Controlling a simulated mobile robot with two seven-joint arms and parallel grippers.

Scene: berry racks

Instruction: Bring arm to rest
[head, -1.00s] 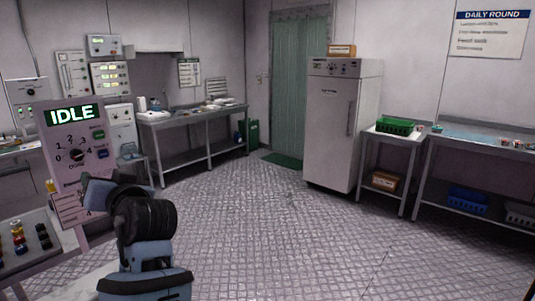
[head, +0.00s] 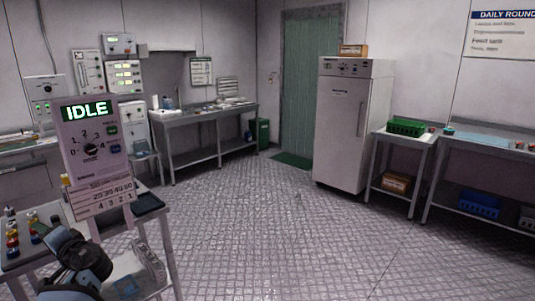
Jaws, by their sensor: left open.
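My left arm's blue and black gripper (head: 58,238) is low at the left of the head view, beside the rack of coloured pieces. It is open and I see nothing held in it. A control panel (head: 92,135) stands just beyond it, with a green lit display reading IDLE, a black dial and number labels below. The gripper is apart from the panel face. My right gripper is not in view.
A small table with a dark tray (head: 150,204) stands under the panel. Several coloured pieces (head: 12,240) stand at the lower left. A white cabinet (head: 350,125) and a side table with a green crate (head: 406,127) are at the right. The middle floor (head: 260,230) is clear.

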